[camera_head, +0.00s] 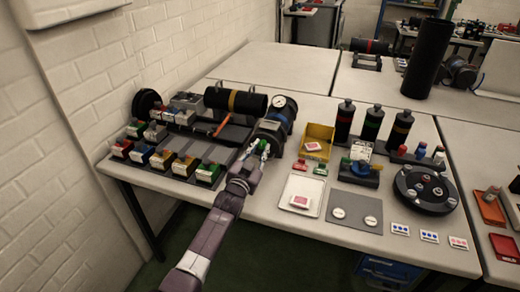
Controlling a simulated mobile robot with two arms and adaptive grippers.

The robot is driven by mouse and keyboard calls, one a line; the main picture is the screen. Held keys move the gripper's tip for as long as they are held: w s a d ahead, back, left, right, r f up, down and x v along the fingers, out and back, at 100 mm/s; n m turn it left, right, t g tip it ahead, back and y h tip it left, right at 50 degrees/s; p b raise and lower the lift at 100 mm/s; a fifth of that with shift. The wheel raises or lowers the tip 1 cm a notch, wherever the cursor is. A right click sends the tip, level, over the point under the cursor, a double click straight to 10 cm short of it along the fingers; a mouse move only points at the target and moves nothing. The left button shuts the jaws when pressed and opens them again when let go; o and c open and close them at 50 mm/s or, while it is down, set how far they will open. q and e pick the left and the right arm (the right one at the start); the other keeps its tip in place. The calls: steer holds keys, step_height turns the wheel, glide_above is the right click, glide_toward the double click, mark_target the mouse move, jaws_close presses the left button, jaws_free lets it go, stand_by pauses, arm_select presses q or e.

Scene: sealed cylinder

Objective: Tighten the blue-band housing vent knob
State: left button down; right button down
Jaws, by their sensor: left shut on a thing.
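The blue-band housing (283,113) is a dark cylinder with a blue band and a white-faced gauge on top, near the middle of the table. My left gripper (262,146) is at its near end, reaching in from the front. Its fingers are shut on a small part there, which looks like the vent knob. The fingers hide most of the knob, so its turn cannot be made out. A small green spot shows between the fingers. My right gripper is not in view.
Several small coloured blocks stand along the table's left side. A yellow bin (318,137), a white tray (299,193), upright dark bottles (372,124) and a round black turntable (425,189) stand to the right.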

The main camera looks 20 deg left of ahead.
arm_select(q)
steer(key=shift+f, duration=0.15)
steer(key=c, duration=1.8)
jaws_free()
steer(key=shift+o, duration=0.2)
steer(key=s, duration=1.2)
steer(key=shift+a, duration=0.2)
